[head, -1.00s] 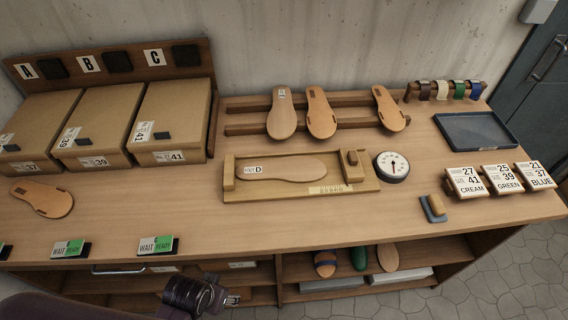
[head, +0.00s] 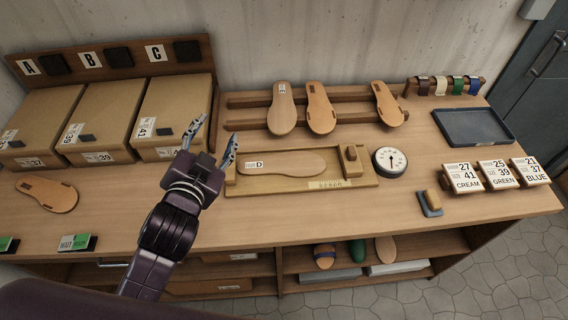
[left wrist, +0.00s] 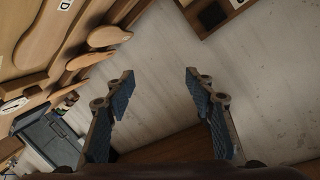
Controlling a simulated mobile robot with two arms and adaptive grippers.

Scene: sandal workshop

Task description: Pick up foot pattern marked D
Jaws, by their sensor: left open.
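The foot pattern marked D (head: 290,163) is a flat wooden sole with a white D label at its left end. It lies in a wooden measuring tray (head: 300,189) at the middle of the bench. My left gripper (head: 214,133) is open and empty in the head view. It is over the bench, left of the pattern and in front of the box under C, apart from the pattern. In the left wrist view, the two open fingers (left wrist: 157,92) have nothing between them, and the wall shows beyond. My right gripper is not in view.
Boxes (head: 172,108) stand at the left under the A, B and C signs. A rack (head: 355,115) with several soles is behind the tray. A round dial (head: 390,161) is right of it. A dark tray (head: 474,127) and colour-marked blocks (head: 498,174) are at the right.

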